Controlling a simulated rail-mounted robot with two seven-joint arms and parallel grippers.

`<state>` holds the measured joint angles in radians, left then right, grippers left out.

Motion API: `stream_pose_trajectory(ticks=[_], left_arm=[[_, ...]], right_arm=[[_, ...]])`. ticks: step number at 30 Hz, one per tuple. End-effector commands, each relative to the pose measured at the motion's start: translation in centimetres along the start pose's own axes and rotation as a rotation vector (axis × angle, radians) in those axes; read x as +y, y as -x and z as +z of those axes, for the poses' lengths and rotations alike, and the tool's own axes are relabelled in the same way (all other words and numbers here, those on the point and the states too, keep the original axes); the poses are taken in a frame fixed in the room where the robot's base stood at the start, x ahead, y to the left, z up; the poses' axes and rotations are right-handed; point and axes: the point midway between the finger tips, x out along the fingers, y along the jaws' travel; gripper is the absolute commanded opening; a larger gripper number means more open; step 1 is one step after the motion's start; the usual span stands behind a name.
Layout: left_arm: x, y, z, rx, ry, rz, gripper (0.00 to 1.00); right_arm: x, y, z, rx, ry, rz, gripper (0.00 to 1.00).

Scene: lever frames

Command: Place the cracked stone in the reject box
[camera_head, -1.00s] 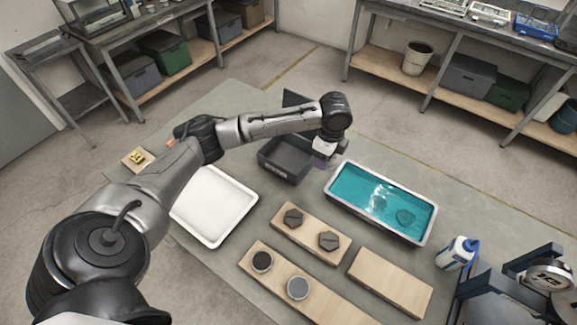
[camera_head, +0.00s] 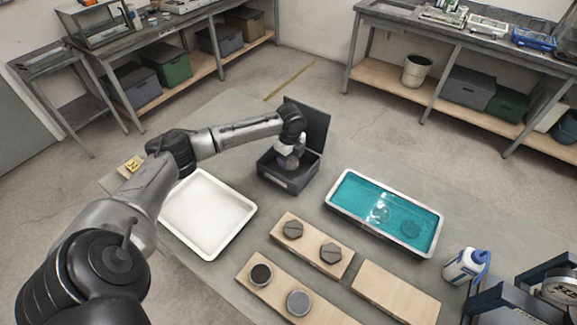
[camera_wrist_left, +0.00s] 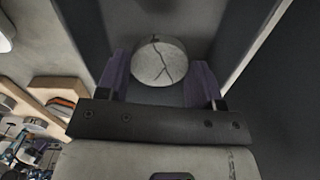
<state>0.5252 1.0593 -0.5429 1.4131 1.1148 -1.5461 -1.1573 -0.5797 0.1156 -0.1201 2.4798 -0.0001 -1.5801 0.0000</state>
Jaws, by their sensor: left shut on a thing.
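The cracked stone (camera_wrist_left: 160,62) is a pale grey disc with dark branching cracks. In the left wrist view it sits between the two purple fingers of my left gripper (camera_wrist_left: 160,78), which is shut on it. In the head view my left gripper (camera_head: 288,163) points down into the dark grey box (camera_head: 284,182), whose lid (camera_head: 308,124) stands open at the back. The stone cannot be made out in the head view. Box walls surround the stone in the wrist view; I cannot tell whether it touches the floor. My right gripper is not in view.
A white tray (camera_head: 208,212) lies left of the box and a teal-filled tub (camera_head: 352,208) right of it. Wooden boards (camera_head: 310,243) in front carry dark hexagonal and round pieces. Another board (camera_head: 395,295) is bare. A white bottle (camera_head: 462,266) stands at right.

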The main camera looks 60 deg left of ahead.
Motion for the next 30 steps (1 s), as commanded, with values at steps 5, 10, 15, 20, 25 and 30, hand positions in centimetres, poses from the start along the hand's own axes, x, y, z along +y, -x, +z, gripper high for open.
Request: stream_pose_trajectory(ticks=[5,10,15,20,25,30], left_arm=[[-0.1,-0.4,0.6,0.000,0.000,-0.001,0.44],[0.0,-1.7,0.5,0.000,0.000,0.000,0.44],[0.0,-3.9,0.5,-0.001,0.000,0.000,0.44],[0.0,-4.3,0.5,-0.001,-0.001,-0.001,0.44],[0.0,-4.3,0.5,-0.001,-0.001,-0.001,0.44],[0.0,-4.7,0.5,-0.001,-0.001,-0.001,0.63]], right_arm=[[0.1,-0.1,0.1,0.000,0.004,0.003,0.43],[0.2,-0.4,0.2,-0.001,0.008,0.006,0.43],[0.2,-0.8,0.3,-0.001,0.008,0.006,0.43],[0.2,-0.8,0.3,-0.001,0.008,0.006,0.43],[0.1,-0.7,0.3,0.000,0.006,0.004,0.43],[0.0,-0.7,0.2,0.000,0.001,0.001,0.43]])
